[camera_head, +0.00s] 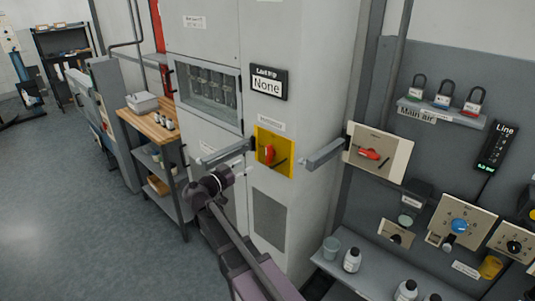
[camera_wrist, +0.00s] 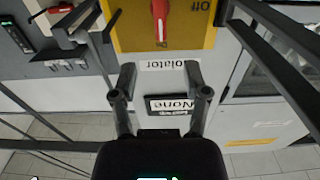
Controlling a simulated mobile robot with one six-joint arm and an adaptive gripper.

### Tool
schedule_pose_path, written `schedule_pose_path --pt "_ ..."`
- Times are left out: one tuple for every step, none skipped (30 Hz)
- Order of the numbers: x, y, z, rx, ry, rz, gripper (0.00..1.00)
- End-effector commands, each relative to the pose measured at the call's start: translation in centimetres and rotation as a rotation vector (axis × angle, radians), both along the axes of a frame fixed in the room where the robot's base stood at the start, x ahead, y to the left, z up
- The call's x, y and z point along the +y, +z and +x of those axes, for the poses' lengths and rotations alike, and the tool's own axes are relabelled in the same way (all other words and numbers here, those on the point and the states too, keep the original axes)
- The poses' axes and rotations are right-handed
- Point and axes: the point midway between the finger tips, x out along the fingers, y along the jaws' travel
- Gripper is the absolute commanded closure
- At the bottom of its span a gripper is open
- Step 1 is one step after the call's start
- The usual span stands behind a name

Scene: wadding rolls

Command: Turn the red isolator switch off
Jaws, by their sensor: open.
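The red isolator switch (camera_head: 268,154) is a red handle on a yellow plate (camera_head: 287,143) on the grey cabinet. In the wrist view, which appears upside down, the red handle (camera_wrist: 160,18) stands upright in the picture, with its end by a small mark that seems to read "On". The word "Off" is printed to the right on the yellow plate (camera_wrist: 200,38). My gripper (camera_head: 246,172) is in front of the cabinet, just left of and slightly below the plate, apart from it. Its two fingers (camera_wrist: 161,80) are spread and empty in the wrist view.
Grey bars (camera_head: 325,153) jut out on both sides of the yellow plate. A second red switch (camera_head: 368,154) is on a cream plate to the right. A display reading "None" (camera_head: 268,84) hangs above. A shelf of padlocks (camera_head: 440,112) is at the right.

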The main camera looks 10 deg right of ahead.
Motion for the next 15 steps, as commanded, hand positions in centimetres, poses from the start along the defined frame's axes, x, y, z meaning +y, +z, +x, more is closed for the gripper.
schedule_pose_path --pt "-0.5 0.0 0.4 0.000 -0.002 0.000 0.40" --pt "-0.8 0.0 0.6 0.000 -0.003 0.000 0.40" --pt "-1.2 0.0 0.9 0.000 -0.003 0.000 0.40" --pt "-1.6 0.0 1.1 0.000 -0.003 0.000 0.40" --pt "-1.9 0.0 1.4 0.000 -0.003 0.000 0.40" --pt "-2.3 0.0 1.7 0.000 -0.003 0.000 0.40" --pt "-2.7 0.0 2.0 0.000 -0.004 0.000 0.40" --pt "-3.1 0.0 2.2 0.000 -0.004 0.000 0.40" --pt "-3.5 0.0 2.6 0.000 -0.003 0.000 0.40" --pt "-3.9 0.0 2.9 0.000 -0.004 0.000 0.40" --pt "-4.2 0.0 3.1 0.000 -0.004 0.000 0.40" --pt "-4.7 0.0 3.5 0.000 -0.004 0.000 0.40" --pt "-5.1 0.0 3.7 0.000 -0.004 0.000 0.40" --pt "-5.5 0.0 4.0 0.000 -0.004 0.000 0.40" --pt "-5.9 0.0 4.4 0.000 -0.004 0.000 0.40"
